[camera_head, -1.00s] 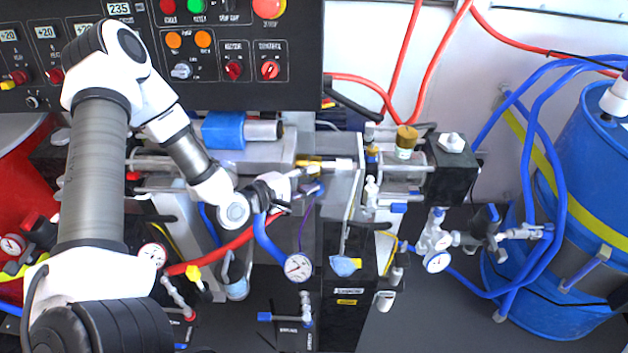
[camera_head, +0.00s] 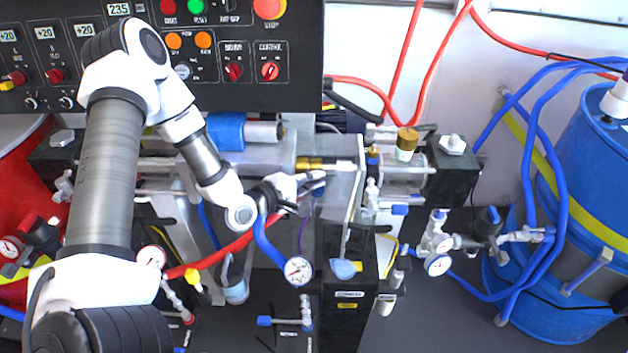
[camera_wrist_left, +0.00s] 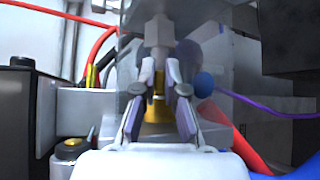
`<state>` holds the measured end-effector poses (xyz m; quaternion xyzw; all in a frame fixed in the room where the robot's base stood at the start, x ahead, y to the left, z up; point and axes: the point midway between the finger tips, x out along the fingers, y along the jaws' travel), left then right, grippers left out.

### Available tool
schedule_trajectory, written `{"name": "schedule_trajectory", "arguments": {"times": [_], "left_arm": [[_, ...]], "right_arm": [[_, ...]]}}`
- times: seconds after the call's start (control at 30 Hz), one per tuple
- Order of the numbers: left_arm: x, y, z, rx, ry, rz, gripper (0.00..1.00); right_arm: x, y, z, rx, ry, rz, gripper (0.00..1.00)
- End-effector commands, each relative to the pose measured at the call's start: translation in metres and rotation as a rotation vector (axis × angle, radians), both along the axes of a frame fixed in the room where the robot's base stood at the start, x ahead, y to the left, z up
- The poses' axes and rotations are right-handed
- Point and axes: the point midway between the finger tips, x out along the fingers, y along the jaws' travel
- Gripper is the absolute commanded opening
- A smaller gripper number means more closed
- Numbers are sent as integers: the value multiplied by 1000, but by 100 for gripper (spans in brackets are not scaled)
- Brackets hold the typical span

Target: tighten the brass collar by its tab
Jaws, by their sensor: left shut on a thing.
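The brass collar (camera_head: 309,164) sits on a horizontal fitting in the middle of the head view, left of a pale rod. In the left wrist view, brass (camera_wrist_left: 157,108) shows low between my fingers. A grey piece, which looks like the collar's tab (camera_wrist_left: 158,45), stands between the fingertips. My left gripper (camera_head: 319,181) is just below and right of the collar in the head view. Its fingers (camera_wrist_left: 159,78) are closed in on the grey piece. The exact contact is partly hidden by the fingers. My right gripper is not in view.
A pressure gauge (camera_head: 298,269) on a blue hose hangs below my gripper. A metal plate (camera_head: 352,200) stands close on the right. The control panel (camera_head: 230,45) is behind. A purple tube (camera_wrist_left: 255,108) runs right of my fingers, and a blue drum (camera_head: 590,170) stands far right.

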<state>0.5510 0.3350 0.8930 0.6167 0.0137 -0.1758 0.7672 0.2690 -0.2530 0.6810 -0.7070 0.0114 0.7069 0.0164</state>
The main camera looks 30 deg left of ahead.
Motion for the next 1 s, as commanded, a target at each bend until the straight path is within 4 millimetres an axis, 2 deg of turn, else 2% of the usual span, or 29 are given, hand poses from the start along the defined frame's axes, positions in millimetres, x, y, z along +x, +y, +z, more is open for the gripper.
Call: {"name": "schedule_trajectory", "arguments": {"times": [0.27, 0.7, 1.0], "left_arm": [[-2, -1, -20, 73, -120, 0, 0], [-3, -2, -46, 263, -427, 0, 0], [0, 0, -52, 357, -576, 0, 0]], "right_arm": [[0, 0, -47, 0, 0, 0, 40], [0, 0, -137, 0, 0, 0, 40], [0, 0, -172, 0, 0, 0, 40]]}}
